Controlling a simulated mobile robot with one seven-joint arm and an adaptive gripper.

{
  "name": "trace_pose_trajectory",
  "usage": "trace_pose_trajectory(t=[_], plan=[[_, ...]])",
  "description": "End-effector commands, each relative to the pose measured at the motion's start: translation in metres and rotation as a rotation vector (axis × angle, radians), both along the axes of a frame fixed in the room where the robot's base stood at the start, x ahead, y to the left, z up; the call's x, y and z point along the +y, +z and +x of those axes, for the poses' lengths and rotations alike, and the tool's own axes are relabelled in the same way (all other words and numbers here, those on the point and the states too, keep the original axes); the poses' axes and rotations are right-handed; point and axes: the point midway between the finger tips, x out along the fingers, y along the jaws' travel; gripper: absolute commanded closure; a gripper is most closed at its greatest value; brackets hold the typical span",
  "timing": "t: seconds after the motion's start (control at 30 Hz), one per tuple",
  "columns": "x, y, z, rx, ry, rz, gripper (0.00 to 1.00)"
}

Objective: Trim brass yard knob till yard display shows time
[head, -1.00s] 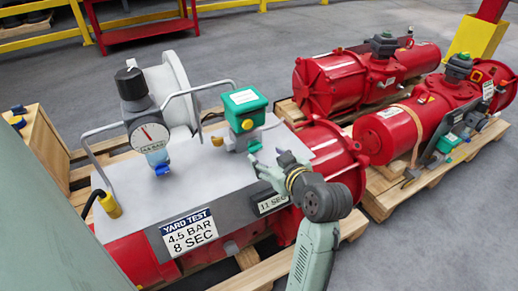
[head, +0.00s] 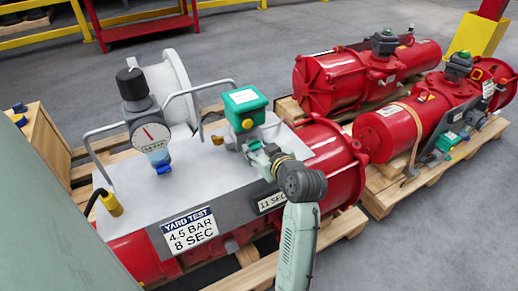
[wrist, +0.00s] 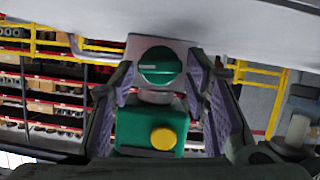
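The yard display (head: 271,201) on the grey front plate reads 11 SEC. The yard test card (head: 188,231) reads 4.5 BAR, 8 SEC. A small brass-coloured knob (head: 217,140) shows left of the green-topped valve unit (head: 245,99). A yellow round part (head: 248,124) is on the unit's front and also shows in the wrist view (wrist: 164,138). My gripper (head: 258,148) is at the unit's lower right. In the wrist view, my gripper's fingers (wrist: 159,78) stand apart on both sides of a slotted green round knob (wrist: 160,65), with gaps visible.
A pressure gauge (head: 151,135) with a black knob stands left on the plate. Bent metal handles (head: 92,150) and a yellow plug (head: 110,203) are nearby. Other red actuators (head: 345,80) lie on pallets behind right. A grey-green surface blocks the lower left.

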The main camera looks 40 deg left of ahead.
Motion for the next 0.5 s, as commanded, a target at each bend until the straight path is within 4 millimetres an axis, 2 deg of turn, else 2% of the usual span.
trace_pose_trajectory(t=[0.07, 0.5], plan=[[-0.0001, 0.0000, 0.0000, 0.000, 0.000, 0.000, 0.65], [-0.0001, -0.0001, -0.0001, 0.000, 0.000, 0.000, 0.93]])
